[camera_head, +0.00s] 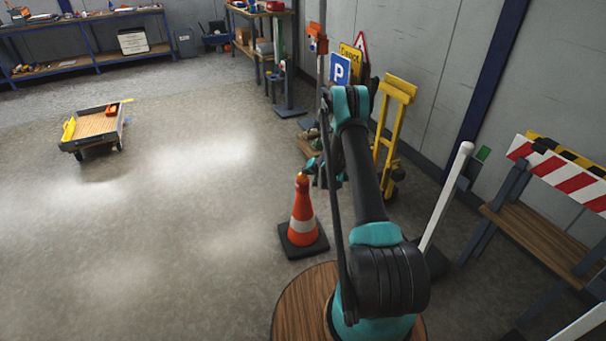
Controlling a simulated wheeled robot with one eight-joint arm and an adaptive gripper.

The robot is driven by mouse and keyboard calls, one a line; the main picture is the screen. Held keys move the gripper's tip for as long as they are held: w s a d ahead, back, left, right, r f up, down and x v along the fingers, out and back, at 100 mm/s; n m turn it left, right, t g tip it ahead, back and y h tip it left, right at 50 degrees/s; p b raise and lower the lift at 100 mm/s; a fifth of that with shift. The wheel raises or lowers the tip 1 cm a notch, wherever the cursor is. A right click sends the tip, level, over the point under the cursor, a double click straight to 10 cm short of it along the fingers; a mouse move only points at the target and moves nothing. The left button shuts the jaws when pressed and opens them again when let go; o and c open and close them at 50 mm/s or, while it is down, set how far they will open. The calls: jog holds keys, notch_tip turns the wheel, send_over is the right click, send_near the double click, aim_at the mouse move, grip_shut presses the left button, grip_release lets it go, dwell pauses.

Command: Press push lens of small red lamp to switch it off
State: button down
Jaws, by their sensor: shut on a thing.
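My gripper (318,171) is at the end of my teal and black arm, just above and to the right of an orange and white traffic cone's tip in the picture. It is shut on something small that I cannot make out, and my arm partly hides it. The traffic cone (303,217) stands upright on a dark square base. A small orange-red piece (302,179) shows at its top; I cannot tell whether it is the small red lamp. No push lens can be made out, nor whether any lamp is lit.
A low cart (96,128) stands on open floor at left. A blue parking sign (340,69), a yellow hand truck (393,125) and other signs stand behind my arm. A striped barrier (565,177) and wooden bench (540,238) are at right. Workbenches line the back.

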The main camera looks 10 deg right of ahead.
jog(key=shift+s+a+f, duration=0.1)
jog(key=shift+a+f, duration=0.1)
jog(key=shift+f, duration=0.5)
dwell(0.5)
jog(key=shift+a+r, duration=0.1)
jog(key=shift+r, duration=3)
